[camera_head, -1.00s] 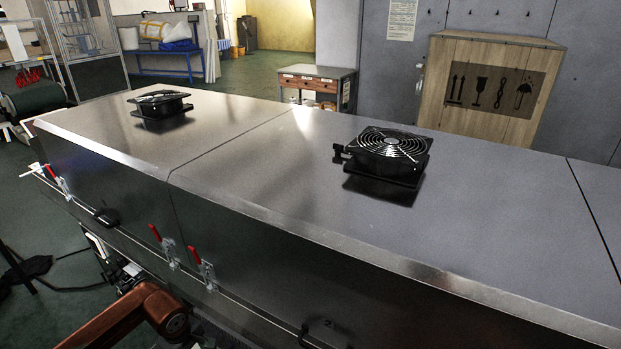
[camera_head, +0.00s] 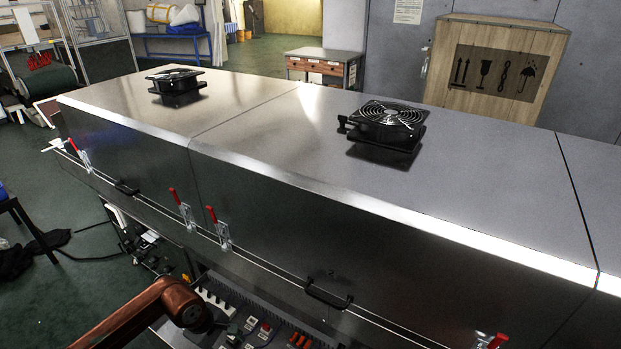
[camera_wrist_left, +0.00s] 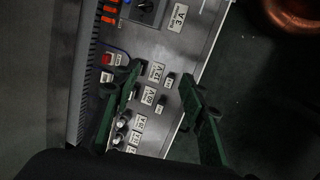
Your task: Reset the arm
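My left arm enters at the lower left of the head view as a copper-coloured link; its gripper is not seen there. In the left wrist view my left gripper (camera_wrist_left: 160,76) shows two green fingers, spread apart with nothing between them. The fingers are over a control panel (camera_wrist_left: 206,28) with labels, knobs and switches; I cannot tell how far above it they are. My right gripper is in neither view.
The long metal tunnel dryer (camera_head: 285,140) fills the middle, with two black fans (camera_head: 388,121) on top. Red-handled clamps (camera_head: 218,228) and a black handle (camera_head: 328,293) are on its front. Its control panel (camera_head: 262,309) is below. A wooden crate (camera_head: 495,70) stands behind.

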